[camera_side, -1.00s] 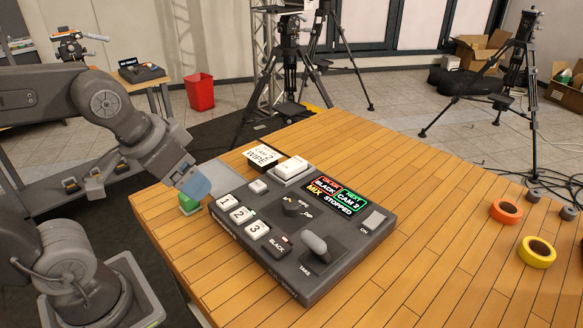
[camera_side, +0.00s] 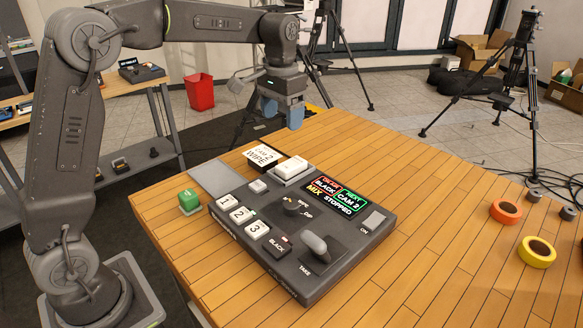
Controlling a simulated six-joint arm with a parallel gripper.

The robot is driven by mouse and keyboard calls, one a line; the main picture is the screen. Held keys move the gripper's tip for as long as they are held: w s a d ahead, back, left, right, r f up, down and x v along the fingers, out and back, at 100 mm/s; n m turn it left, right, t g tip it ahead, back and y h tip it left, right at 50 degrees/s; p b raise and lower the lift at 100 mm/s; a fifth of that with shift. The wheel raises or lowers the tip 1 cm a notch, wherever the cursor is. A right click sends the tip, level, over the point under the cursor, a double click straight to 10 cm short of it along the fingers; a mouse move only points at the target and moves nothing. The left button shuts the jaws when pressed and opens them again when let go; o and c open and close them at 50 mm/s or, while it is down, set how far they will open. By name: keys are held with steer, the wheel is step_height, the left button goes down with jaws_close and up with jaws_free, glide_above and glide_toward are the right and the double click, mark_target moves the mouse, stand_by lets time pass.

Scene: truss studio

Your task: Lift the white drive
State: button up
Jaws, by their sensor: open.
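The white drive (camera_side: 291,166) appears to be the white block lying in a grey holder (camera_side: 300,177) at the back edge of the dark control panel (camera_side: 325,275). My gripper (camera_side: 284,122) has blue fingers pointing down. It is open and empty, raised above and behind the white drive in the picture, apart from it. The gap between the fingers is hard to see from this side. Nothing hides the drive.
A green block (camera_side: 190,199) sits at the table's left edge, beside a flat grey plate (camera_side: 216,178). A sign reading CAM 2 WIPE (camera_side: 262,155) stands close left of the drive. Orange tape (camera_side: 506,211) and yellow tape (camera_side: 537,252) lie far right. The table between is clear.

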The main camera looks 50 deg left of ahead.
mark_target(283, 168)
step_height(283, 168, down, 14)
steer(key=shift+r, duration=0.3)
steer(key=c, duration=1.1)
steer(key=shift+w, duration=0.1)
